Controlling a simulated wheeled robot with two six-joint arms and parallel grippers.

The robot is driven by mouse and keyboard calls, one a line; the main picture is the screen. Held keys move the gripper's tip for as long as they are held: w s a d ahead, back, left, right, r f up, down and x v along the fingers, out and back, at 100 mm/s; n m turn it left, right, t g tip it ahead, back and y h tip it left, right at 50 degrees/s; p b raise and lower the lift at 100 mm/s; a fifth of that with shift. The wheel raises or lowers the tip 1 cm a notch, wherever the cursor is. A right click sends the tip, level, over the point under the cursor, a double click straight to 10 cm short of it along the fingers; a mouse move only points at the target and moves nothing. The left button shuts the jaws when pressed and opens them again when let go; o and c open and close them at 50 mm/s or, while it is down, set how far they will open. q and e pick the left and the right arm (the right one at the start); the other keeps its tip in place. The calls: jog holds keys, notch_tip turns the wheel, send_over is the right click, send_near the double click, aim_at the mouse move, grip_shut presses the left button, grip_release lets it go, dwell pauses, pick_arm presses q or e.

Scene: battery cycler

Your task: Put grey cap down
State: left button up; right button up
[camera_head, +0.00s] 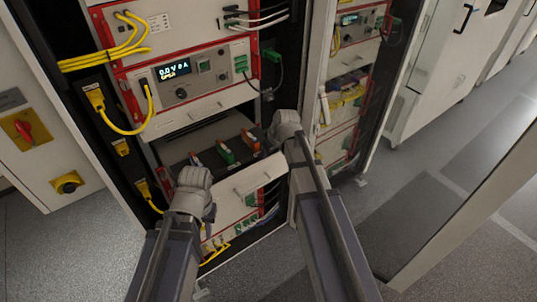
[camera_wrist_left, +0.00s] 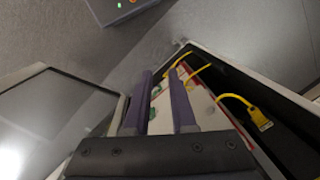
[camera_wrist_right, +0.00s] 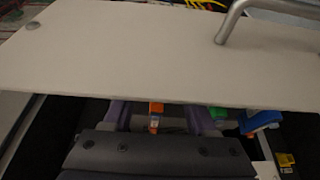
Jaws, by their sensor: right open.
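I cannot make out a grey cap in any view. My left gripper (camera_head: 195,178) is in front of the open drawer's left side. In the left wrist view its two fingers (camera_wrist_left: 161,105) stand a little apart, with pale, red and green surfaces showing between them. My right gripper (camera_head: 285,122) is at the drawer's right end. In the right wrist view its fingers (camera_wrist_right: 158,116) are wide apart, with an orange-topped connector (camera_wrist_right: 156,110) showing between them; I see nothing held.
The pulled-out drawer (camera_head: 255,178) holds an orange clip (camera_head: 195,158), a green clip (camera_head: 225,152) and another orange clip (camera_head: 250,140). Yellow cables (camera_head: 130,128) hang at the rack's left. The drawer's white front panel (camera_wrist_right: 120,50) with a handle fills the upper right wrist view.

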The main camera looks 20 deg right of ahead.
jog(key=p+v, duration=1)
jog(key=v, duration=0.2)
jog(key=shift+w+r+p, duration=0.1)
jog(key=shift+r+p, duration=0.05)
jog(key=shift+p, duration=0.15)
jog(key=s+a+f+g+h, duration=0.1)
jog(key=s+a+g, duration=0.3)
jog(key=s+a, duration=1.1)
jog(key=s+h, duration=0.1)
jog(key=s, duration=0.3)
jog(key=shift+a+f+m+g+h, duration=0.2)
jog(key=shift+f+m+g+h, duration=0.1)
jog(key=shift+f+g+h, duration=0.1)
jog(key=shift+w, duration=0.1)
notch_tip(320, 180, down, 22)
jog(key=b, duration=2.2)
jog(key=shift+f+b, duration=0.2)
jog(key=shift+b, duration=0.1)
